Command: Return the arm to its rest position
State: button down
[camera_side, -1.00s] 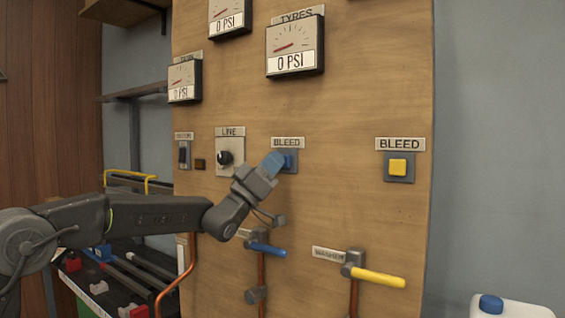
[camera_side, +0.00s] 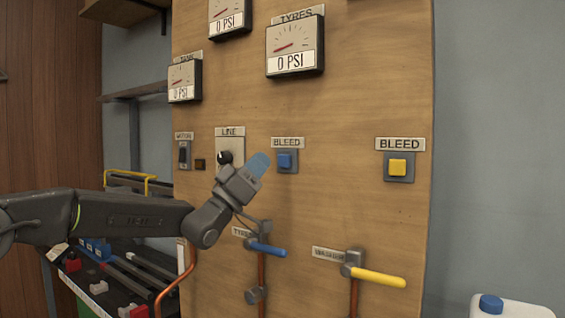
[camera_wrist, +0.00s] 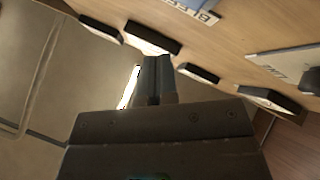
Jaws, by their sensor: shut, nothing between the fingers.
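My gripper (camera_side: 258,165) is shut and empty, its blue fingertips pointing up and right in front of the wooden panel (camera_side: 350,110). In the side view it stands between the LINE knob (camera_side: 224,158) and the blue BLEED button (camera_side: 285,161), apart from the button. The fingertips and wrist overlap part of the LINE plate. In the wrist view the two dark fingers (camera_wrist: 157,75) lie together with nothing between them. My arm reaches in from the left.
Blue (camera_side: 267,249) and yellow (camera_side: 378,277) valve levers sit low on the panel. A yellow button (camera_side: 397,167) is at right. Gauges, including TYRES (camera_side: 295,46), read 0 PSI. A bench with parts (camera_side: 120,280) is at lower left, and a white jug (camera_side: 510,308) at lower right.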

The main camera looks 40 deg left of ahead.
jog(key=shift+s, duration=0.8)
jog(key=s+a+f+g+y, duration=0.1)
jog(key=s+f+g+y, duration=0.3)
jog(key=s+f+g, duration=0.5)
jog(key=s+a+f+g+y, duration=0.1)
jog(key=s+f+g+y, duration=0.3)
jog(key=s+f+g, duration=0.6)
jog(key=s+f, duration=0.4)
jog(key=s, duration=0.3)
jog(key=s+f, duration=0.4)
jog(key=s, duration=0.3)
jog(key=shift+s+f+g, duration=0.15)
jog(key=shift+f+g, duration=0.15)
jog(key=shift+f, duration=0.05)
dwell(0.7)
